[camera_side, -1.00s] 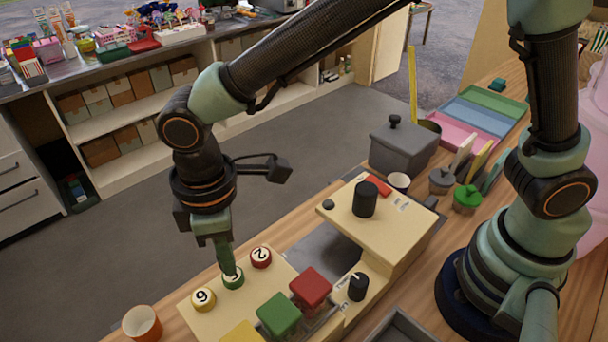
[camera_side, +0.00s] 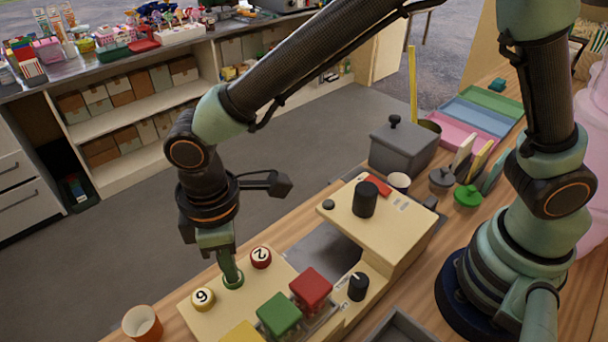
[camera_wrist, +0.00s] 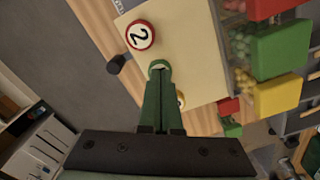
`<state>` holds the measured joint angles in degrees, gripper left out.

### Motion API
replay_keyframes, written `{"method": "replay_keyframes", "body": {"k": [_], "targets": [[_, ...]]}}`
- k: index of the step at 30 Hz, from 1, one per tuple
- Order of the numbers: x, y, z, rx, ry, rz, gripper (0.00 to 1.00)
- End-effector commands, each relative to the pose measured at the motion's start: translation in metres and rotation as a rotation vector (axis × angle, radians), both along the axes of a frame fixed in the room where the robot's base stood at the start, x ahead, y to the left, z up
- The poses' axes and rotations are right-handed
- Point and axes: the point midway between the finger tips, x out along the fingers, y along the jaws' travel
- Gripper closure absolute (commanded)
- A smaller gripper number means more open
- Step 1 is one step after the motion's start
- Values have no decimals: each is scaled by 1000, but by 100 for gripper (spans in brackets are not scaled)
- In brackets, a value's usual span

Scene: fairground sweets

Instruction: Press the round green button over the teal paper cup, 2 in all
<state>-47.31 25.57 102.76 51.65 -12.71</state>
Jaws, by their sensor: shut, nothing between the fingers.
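The round green button (camera_side: 233,284) sits between a yellow button marked 6 (camera_side: 203,298) and a red button marked 2 (camera_side: 260,257) on the cream machine panel. My gripper (camera_side: 231,276) is shut and empty, pointing down with its fingertips on the green button's top, hiding most of its face. In the wrist view the green button (camera_wrist: 159,65) shows just beyond the shut fingertips (camera_wrist: 160,76). I cannot tell how far the button is pushed in. I do not make out a teal paper cup in either view.
Green (camera_side: 279,314) and red (camera_side: 311,287) blocks stand on the machine right of the buttons. An orange cup (camera_side: 142,325) stands at the panel's left on the wooden counter. A raised cream housing with a black knob (camera_side: 365,199) stands further right.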

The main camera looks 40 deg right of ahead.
Motion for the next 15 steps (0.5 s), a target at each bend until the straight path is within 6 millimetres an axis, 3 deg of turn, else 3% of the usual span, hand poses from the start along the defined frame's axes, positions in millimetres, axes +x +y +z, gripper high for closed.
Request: {"method": "replay_keyframes", "body": {"k": [8,15], "targets": [[0,0,2,0,0,0,100],[0,0,16,1,0,0,100]]}}
